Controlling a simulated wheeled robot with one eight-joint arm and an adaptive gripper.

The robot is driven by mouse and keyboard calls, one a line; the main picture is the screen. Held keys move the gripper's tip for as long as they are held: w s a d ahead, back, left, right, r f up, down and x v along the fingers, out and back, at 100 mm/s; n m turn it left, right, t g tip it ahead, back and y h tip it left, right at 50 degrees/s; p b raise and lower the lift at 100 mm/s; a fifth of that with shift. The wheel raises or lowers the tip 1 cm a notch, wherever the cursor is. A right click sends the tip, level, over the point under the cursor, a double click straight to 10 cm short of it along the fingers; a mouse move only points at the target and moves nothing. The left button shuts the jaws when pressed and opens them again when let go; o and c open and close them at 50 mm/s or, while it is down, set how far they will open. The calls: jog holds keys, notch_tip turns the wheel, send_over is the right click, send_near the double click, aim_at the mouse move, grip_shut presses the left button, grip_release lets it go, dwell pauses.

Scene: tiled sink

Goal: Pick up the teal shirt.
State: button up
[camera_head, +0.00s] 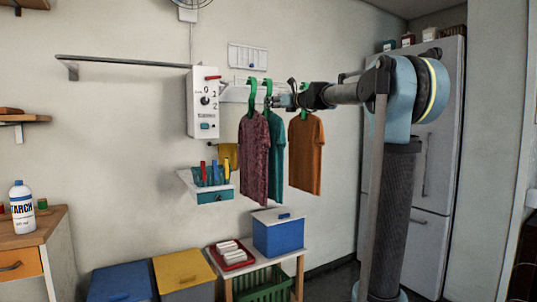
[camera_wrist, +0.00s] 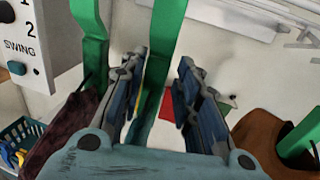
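The teal shirt (camera_head: 277,158) hangs on a green hanger (camera_head: 267,92) in the head view, between a maroon patterned shirt (camera_head: 254,160) and an orange shirt (camera_head: 306,155). The maroon shirt partly covers it. My gripper (camera_head: 282,101) is level with the hangers, just right of the teal shirt's hanger. In the wrist view my gripper (camera_wrist: 161,90) is open, with a green hanger (camera_wrist: 152,85) showing between its two fingers. I cannot tell whether either finger touches it.
A white control box (camera_head: 203,103) with a dial is on the wall left of the shirts. Below are a small wall tray (camera_head: 212,187) with tools, a blue lidded box (camera_head: 278,236) and a red tray (camera_head: 232,259). A grey fridge (camera_head: 428,150) stands to the right.

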aim_at(267, 109)
jog(key=x, duration=0.4)
grip_shut()
